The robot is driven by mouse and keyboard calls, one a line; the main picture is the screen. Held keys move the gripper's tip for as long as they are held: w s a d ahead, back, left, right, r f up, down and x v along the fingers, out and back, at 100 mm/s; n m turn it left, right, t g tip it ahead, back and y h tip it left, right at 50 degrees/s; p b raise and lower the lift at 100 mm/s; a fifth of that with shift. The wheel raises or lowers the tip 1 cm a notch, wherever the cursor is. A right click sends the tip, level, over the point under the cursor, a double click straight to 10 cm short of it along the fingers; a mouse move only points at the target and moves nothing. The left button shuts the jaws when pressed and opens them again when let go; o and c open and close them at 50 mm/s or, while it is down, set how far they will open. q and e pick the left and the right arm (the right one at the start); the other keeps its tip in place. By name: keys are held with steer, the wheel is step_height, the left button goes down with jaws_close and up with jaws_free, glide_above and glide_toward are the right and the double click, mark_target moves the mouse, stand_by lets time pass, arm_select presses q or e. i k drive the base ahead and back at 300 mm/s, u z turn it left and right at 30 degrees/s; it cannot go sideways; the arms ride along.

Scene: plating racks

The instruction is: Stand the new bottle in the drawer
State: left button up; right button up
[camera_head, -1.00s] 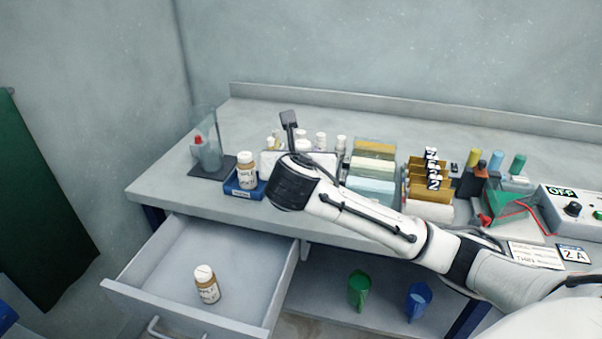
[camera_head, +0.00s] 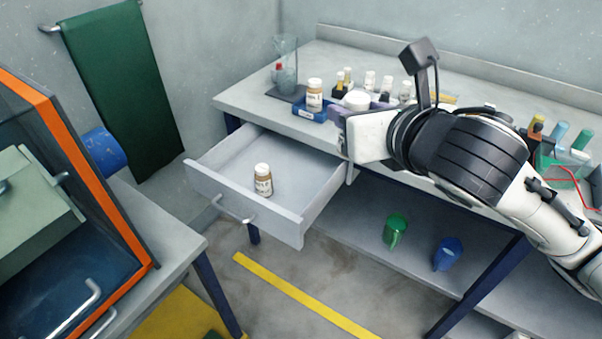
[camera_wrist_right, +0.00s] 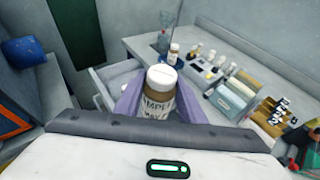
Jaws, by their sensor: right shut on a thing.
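My right gripper (camera_head: 357,112) is shut on a brown bottle (camera_wrist_right: 158,103) with a white cap and a printed label. The wrist view shows it upright between the purple fingers; in the head view it is mostly hidden, with a white cap (camera_head: 357,99) showing by the fingers. The gripper is by the bench's front edge, right of the open drawer (camera_head: 225,165). A similar brown bottle (camera_head: 263,181) stands upright in the drawer. Another brown bottle (camera_head: 314,95) stands in a blue tray (camera_head: 305,110) on the bench. My left gripper is not in view.
A clear beaker (camera_head: 286,72) stands behind the tray. Several small bottles (camera_head: 370,82) line the bench. Green (camera_head: 395,230) and blue (camera_head: 447,253) vessels sit on the lower shelf. The drawer floor around its bottle is free. An orange-framed cabinet (camera_head: 120,180) stands left.

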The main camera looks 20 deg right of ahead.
mark_target(236, 178)
steer(key=z, duration=0.95)
steer(key=i, duration=0.5)
steer(key=u, duration=2.2)
